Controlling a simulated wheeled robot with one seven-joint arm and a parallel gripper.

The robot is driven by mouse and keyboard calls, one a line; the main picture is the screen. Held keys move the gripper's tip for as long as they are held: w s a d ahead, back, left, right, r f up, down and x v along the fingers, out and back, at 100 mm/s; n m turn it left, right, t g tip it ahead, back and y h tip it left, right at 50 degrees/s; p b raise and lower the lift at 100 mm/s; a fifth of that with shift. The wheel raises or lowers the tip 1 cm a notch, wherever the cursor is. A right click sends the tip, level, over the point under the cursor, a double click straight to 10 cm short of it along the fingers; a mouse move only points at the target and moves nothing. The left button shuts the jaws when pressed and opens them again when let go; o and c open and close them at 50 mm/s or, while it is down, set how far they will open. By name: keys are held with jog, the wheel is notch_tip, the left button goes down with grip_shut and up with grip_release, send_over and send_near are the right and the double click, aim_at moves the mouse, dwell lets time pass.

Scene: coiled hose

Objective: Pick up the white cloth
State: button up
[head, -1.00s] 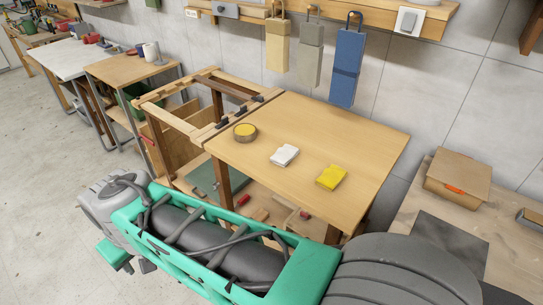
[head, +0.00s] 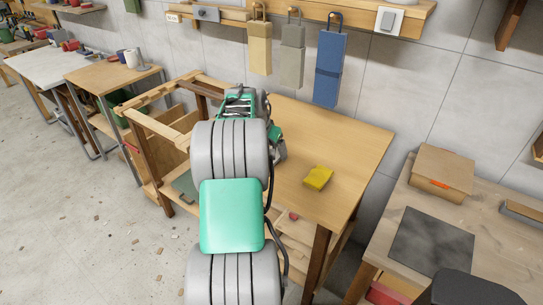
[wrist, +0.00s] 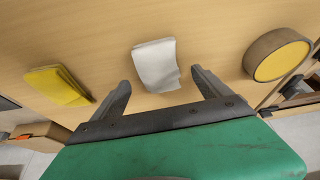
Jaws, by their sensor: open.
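The white cloth (wrist: 156,65) lies folded on the wooden table top and shows in the wrist view, ahead of my gripper (wrist: 161,92). My gripper is open and empty. Its two dark fingers are spread to either side of the cloth's near end, apart from it. In the head view my arm hides the cloth and the fingers.
A yellow cloth (head: 318,178) lies on the table top (head: 345,140), left of the white one in the wrist view. A round tin with a yellow top (wrist: 278,58) stands to the right there. A second bench (head: 480,255) stands at the right in the head view.

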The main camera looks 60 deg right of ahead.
jog(key=shift+x, duration=1.2)
jog(key=c, duration=1.4)
jog(key=shift+r, duration=0.15)
jog(key=shift+c, duration=0.2)
jog(key=shift+r, duration=0.3)
notch_tip(320, 180, up, 2)
jog(key=shift+w+r, duration=0.1)
jog(key=shift+r, duration=0.1)
jog(key=a+r, duration=0.2)
jog(key=r, duration=0.1)
jog(key=a+r+b, duration=0.1)
jog(key=shift+s+a+r, duration=0.15)
jog(key=shift+s+a, duration=0.15)
jog(key=s+a+r+b, duration=0.1)
jog(key=a+r, duration=0.4)
jog(key=a, duration=0.5)
jog(key=shift+s+r, duration=0.2)
jog(key=shift+s, duration=0.3)
jog(key=shift+a, duration=0.1)
